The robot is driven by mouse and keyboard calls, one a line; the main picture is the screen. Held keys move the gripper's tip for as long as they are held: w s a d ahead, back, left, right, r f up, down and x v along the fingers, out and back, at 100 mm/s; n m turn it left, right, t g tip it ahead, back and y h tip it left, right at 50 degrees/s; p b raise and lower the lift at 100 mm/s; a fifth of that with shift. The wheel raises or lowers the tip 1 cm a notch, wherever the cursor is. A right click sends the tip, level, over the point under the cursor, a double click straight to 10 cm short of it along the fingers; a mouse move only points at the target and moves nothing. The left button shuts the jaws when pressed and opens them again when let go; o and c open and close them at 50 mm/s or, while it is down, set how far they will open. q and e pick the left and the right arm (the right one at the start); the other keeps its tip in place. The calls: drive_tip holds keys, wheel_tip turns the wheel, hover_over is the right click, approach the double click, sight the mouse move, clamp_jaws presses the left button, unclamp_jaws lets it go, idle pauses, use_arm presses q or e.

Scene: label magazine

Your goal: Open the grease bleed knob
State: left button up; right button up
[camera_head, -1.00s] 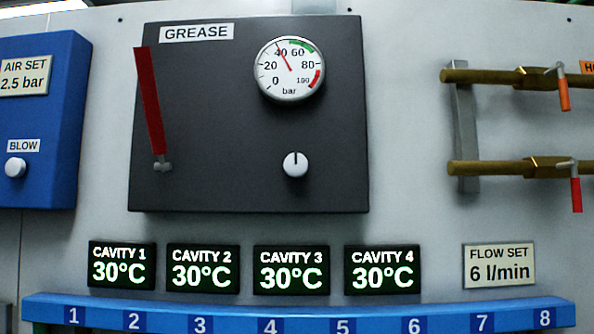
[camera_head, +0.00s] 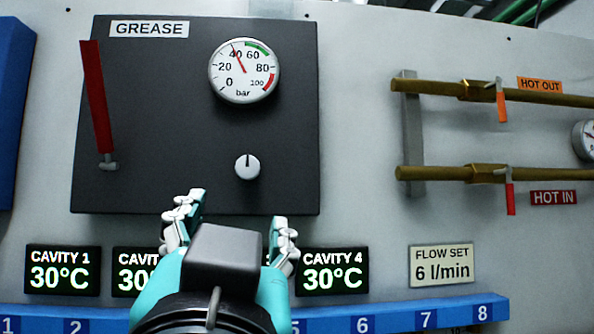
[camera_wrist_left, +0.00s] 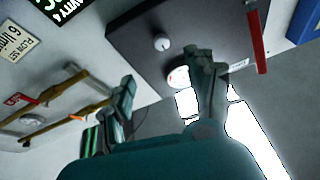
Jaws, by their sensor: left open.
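The grease bleed knob (camera_head: 247,166) is a small white round knob with a dark mark pointing up, on the lower right of the black GREASE panel (camera_head: 160,120). It also shows in the left wrist view (camera_wrist_left: 161,43). My left gripper (camera_head: 236,208) is open and empty, below the knob in the head view, with its fingers spread wide and apart from the knob. In the left wrist view the two fingers (camera_wrist_left: 165,75) also stand apart with nothing between them. My right gripper is not in view.
Above the knob is a pressure gauge (camera_head: 244,70), its needle near 40 bar. A red lever (camera_head: 97,98) stands at the panel's left. Brass pipes with valve handles (camera_head: 480,172) are at the right. Temperature displays (camera_head: 333,271) sit below, above a blue numbered rail (camera_head: 400,317).

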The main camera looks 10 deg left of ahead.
use_arm(q)
drive_tip(key=p, duration=1.1)
approach(248, 169)
drive_tip(key=x, duration=0.8)
drive_tip(key=shift+w+a+r, duration=0.15)
drive_tip(key=shift+w, duration=0.45)
drive_tip(key=shift+s, duration=0.1)
drive_tip(key=shift+c, duration=0.3)
